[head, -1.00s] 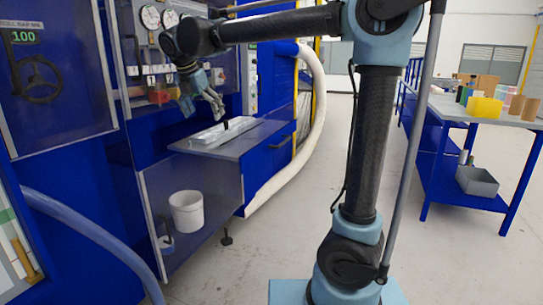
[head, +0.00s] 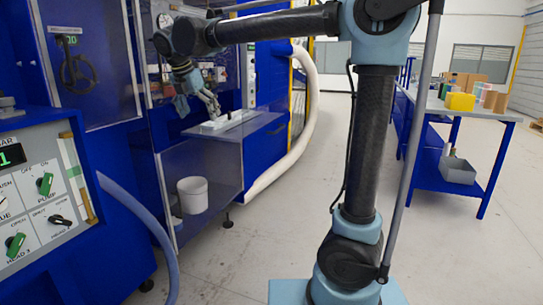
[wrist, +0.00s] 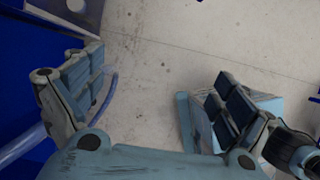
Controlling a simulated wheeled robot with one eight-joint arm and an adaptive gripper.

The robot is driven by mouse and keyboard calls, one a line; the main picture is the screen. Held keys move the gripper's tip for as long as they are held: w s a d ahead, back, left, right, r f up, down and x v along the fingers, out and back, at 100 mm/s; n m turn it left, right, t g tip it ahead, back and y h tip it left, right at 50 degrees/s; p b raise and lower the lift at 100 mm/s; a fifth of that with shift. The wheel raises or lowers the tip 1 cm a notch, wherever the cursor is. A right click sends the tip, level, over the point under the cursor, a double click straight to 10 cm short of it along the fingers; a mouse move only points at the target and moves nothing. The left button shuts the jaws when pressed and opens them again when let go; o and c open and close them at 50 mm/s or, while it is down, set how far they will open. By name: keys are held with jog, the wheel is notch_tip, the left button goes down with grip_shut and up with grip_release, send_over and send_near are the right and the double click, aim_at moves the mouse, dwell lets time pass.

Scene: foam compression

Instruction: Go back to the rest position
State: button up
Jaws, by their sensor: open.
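My gripper (head: 210,104) is at the end of my raised arm at the upper left of the head view, in front of the blue machine (head: 95,75). In the wrist view my gripper (wrist: 155,100) has its two fingers wide apart. Nothing is between them, only the grey concrete floor (wrist: 175,50) below. In the head view the fingertips overlap the far grey shelf with a pale tray (head: 225,122); I cannot tell how near they are to it.
A control panel (head: 35,190) with green knobs stands at the left. A white bucket (head: 192,195) sits low in the machine. A blue hose (head: 140,215) curves to the floor. A blue table (head: 480,110) with foam blocks stands at the right. The floor between is clear.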

jog(key=s+d+f+m+g, duration=0.1)
jog(key=d+f+m, duration=0.35)
jog(key=d, duration=0.45)
jog(key=s+d+f+m, duration=0.1)
jog(key=d+f+m, duration=0.3)
jog(key=d, duration=0.6)
jog(key=s+d+f+m+g, duration=0.1)
jog(key=d+f+m, duration=0.1)
jog(key=d+m, duration=0.55)
jog(key=s+d+f+m+y, duration=0.1)
jog(key=s+d+f+m, duration=1.4)
jog(key=f, duration=0.4)
jog(key=shift+s+d+f+y, duration=0.35)
jog(key=shift+d+f+y, duration=0.05)
jog(key=shift+d, duration=0.3)
jog(key=shift+w+f, duration=0.2)
jog(key=shift+w, duration=0.25)
